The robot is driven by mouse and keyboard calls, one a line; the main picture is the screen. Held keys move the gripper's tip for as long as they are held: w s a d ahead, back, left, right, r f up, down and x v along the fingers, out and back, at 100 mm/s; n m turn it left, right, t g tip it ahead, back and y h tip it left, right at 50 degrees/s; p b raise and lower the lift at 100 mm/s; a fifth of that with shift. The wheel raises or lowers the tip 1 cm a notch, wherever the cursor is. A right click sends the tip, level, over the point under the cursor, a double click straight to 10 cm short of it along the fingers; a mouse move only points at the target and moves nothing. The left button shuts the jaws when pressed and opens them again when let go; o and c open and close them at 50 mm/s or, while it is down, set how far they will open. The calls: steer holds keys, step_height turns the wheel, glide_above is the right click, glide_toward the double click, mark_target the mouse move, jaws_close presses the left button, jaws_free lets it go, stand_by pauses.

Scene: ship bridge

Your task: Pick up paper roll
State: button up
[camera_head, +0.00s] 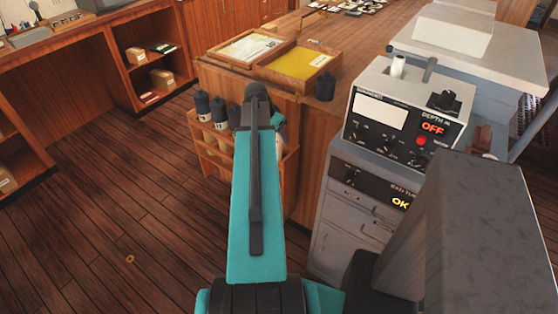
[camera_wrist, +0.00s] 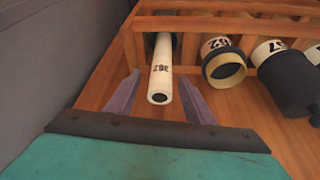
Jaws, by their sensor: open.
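My gripper (camera_wrist: 160,76) is open, with one finger on each side of the roll. The fingers appear apart from it, though exact contact cannot be told. The roll's far end goes into shadow between the rack's slats. In the head view the rack (camera_head: 291,165) is on the side of a wooden cabinet, and my teal arm hides the gripper and most of the roll.
A grey instrument console (camera_head: 330,235) is close to the right of the rack. Two shallow trays (camera_head: 268,66) lie on the cabinet top.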

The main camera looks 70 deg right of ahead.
mark_target(281, 142)
steer(key=shift+d+f, duration=0.1)
steer(key=shift+f, duration=0.05)
stand_by(0.3)
steer(key=p+x, duration=0.1)
steer(key=x, duration=0.4)
steer(key=shift+p, duration=0.4)
steer(key=shift+c, duration=0.2)
jaws_close()
